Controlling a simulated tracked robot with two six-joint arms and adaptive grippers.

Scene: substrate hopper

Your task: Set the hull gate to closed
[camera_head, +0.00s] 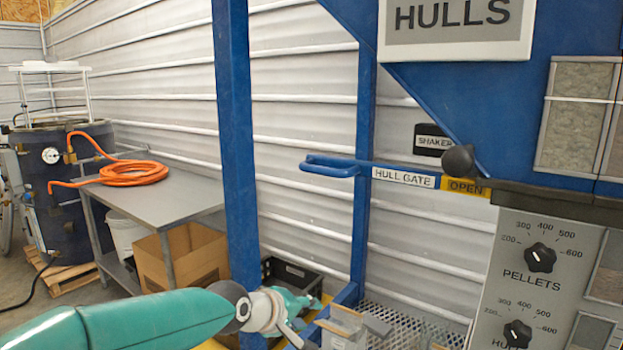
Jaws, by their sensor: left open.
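The hull gate is a flat blue slide under the blue hopper (440,95), with a blue loop handle (330,166) sticking out to the left. It carries a white HULL GATE label (403,177), and a yellow OPEN label (466,187) shows to the right of that. A black round knob (458,160) sits just above the OPEN label. My left gripper (325,324) is open at the bottom centre, well below the handle and apart from it; its fingers are partly cut off by the frame edge. My right gripper is out of view.
A blue upright post (235,150) stands left of the handle, and another (363,150) stands behind it. A control panel (545,270) with PELLETS dial is at right. A metal table (185,196) with an orange hose (135,174) is at left. The handle's left side is free.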

